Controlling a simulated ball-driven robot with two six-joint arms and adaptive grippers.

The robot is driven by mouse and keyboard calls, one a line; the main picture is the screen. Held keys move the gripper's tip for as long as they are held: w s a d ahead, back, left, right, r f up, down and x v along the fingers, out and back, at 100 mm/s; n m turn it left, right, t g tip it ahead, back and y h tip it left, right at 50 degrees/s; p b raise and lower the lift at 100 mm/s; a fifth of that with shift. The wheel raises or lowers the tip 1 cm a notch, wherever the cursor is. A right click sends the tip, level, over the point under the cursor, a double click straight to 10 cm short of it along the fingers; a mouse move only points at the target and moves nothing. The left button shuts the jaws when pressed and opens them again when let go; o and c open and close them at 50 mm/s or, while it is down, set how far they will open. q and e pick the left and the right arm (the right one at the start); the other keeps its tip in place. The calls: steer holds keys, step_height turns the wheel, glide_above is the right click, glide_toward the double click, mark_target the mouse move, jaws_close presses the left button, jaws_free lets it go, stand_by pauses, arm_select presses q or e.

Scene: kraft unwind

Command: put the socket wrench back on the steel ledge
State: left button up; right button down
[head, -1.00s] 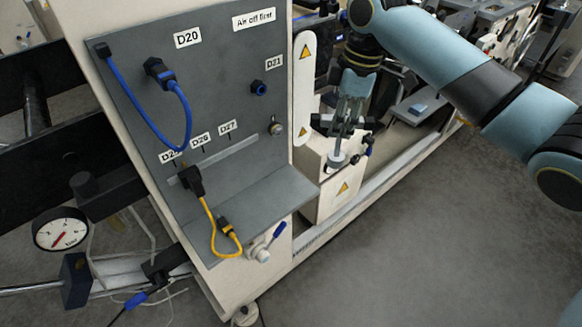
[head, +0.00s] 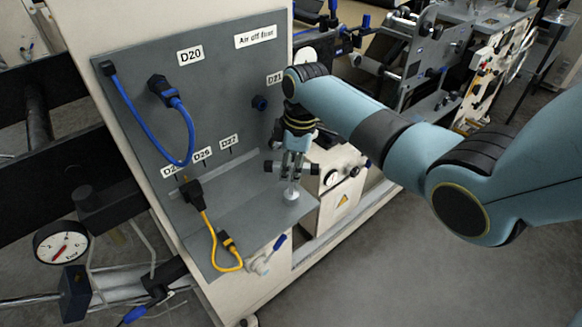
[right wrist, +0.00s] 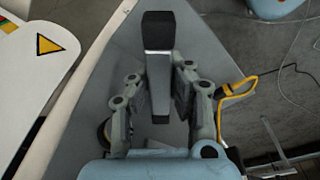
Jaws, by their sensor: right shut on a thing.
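The socket wrench (right wrist: 158,32) is held in my right gripper (right wrist: 160,98); the right wrist view shows its black end and grey shaft between the fingers. In the head view my right gripper (head: 292,178) points down above the right part of the steel ledge (head: 245,222), a grey shelf at the foot of the grey panel. A pale round end of the wrench (head: 291,194) shows below the fingertips. I cannot tell whether it touches the ledge. My left gripper is not in view.
The grey panel (head: 225,90) rises behind the ledge, with a blue cable (head: 187,130) and a yellow cable (head: 208,225) that hangs over the ledge's left part. A blue-handled valve (head: 270,253) sits below the front edge. The ledge's middle is clear.

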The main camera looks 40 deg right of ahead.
steer(key=c, duration=1.3)
jaws_free()
steer(key=r, duration=0.8)
steer(key=s+d+r, duration=0.1)
steer(key=r, duration=0.3)
